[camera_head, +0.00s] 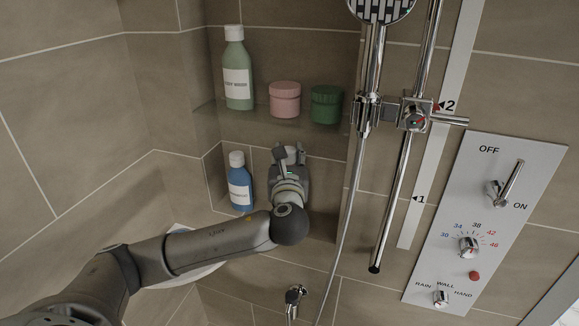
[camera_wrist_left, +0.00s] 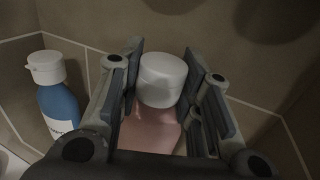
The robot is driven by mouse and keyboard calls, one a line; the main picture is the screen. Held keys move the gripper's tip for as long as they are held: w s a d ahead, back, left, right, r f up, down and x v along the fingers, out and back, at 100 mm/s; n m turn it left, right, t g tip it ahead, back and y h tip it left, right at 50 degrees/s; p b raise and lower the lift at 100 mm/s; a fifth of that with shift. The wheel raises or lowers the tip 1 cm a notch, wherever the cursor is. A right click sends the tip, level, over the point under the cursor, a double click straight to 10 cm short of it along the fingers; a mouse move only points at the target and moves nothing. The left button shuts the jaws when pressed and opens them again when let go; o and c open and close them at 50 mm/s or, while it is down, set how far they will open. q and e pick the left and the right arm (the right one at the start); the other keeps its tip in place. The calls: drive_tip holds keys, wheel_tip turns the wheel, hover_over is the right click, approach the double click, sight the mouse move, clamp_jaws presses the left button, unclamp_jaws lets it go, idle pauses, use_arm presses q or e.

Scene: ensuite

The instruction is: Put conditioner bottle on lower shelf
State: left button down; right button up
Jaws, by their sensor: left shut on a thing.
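My left gripper (camera_head: 290,156) reaches into the wall niche, below the upper shelf and above the lower shelf (camera_head: 322,224). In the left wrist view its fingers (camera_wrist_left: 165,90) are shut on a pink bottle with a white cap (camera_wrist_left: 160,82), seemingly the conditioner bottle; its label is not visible. In the head view the gripper and arm hide this bottle. I cannot tell whether its base touches the lower shelf. My right gripper is not in view.
A blue bottle (camera_head: 240,183) stands on the lower shelf, left of my gripper; it also shows in the left wrist view (camera_wrist_left: 56,100). The upper shelf (camera_head: 252,121) holds a green bottle (camera_head: 237,75), pink jar (camera_head: 285,99) and green jar (camera_head: 326,104). A shower hose and rail (camera_head: 405,150) are right.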

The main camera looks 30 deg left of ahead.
use_arm(q)
drive_tip(key=shift+w+a+f, duration=0.1)
drive_tip(key=shift+w+f, duration=0.25)
wheel_tip(320, 180, down, 3)
drive_tip(key=shift+w+p, duration=0.15)
drive_tip(key=shift+p, duration=0.65)
drive_tip(key=shift+f, duration=0.2)
drive_tip(key=c, duration=1)
unclamp_jaws()
drive_tip(key=shift+f, duration=0.15)
drive_tip(key=shift+c, duration=0.2)
